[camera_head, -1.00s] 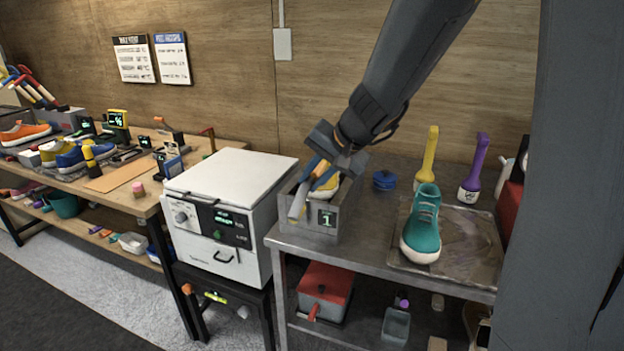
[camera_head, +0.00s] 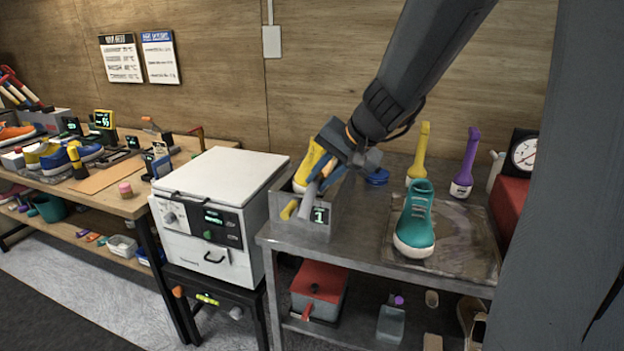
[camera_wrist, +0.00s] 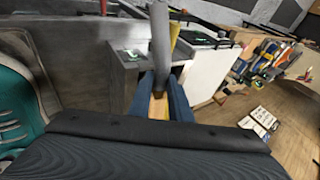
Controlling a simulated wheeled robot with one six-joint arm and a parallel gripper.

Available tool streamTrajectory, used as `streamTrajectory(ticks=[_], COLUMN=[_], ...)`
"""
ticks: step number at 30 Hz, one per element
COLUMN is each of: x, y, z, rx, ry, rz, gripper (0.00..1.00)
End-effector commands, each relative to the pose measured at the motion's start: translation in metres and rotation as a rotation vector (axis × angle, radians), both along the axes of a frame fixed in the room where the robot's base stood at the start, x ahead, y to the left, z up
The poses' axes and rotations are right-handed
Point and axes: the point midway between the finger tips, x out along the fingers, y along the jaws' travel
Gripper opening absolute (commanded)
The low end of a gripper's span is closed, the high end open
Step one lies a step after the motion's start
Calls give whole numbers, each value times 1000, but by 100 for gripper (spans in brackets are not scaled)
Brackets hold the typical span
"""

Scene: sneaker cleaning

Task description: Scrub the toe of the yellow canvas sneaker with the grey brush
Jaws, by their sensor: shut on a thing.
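My gripper (camera_head: 320,183) is at the grey bin marked 1 (camera_head: 283,229), on the metal table. Its blue fingers are shut on the grey brush (camera_head: 306,202). The brush's grey shaft also shows in the wrist view (camera_wrist: 158,35), sticking out past the fingers; its bristles cannot be made out. A yellow thing with a pale lower edge (camera_head: 309,163) shows behind my gripper at the bin, partly hidden; I cannot tell if it is the yellow canvas sneaker.
A teal sneaker (camera_head: 415,224) stands on the stained mat (camera_head: 465,245). A white machine (camera_head: 215,225) is close left of the bin.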

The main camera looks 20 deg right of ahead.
Motion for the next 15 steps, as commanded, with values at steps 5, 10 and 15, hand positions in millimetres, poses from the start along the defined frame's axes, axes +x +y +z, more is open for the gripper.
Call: streamTrajectory(ticks=[5,10,15], x=[1,2,9], y=[-1,2,13], z=[-3,-3,-4], rx=[0,1,1], ry=[-2,-1,0], rz=[0,0,3], gripper=[0,0,0])
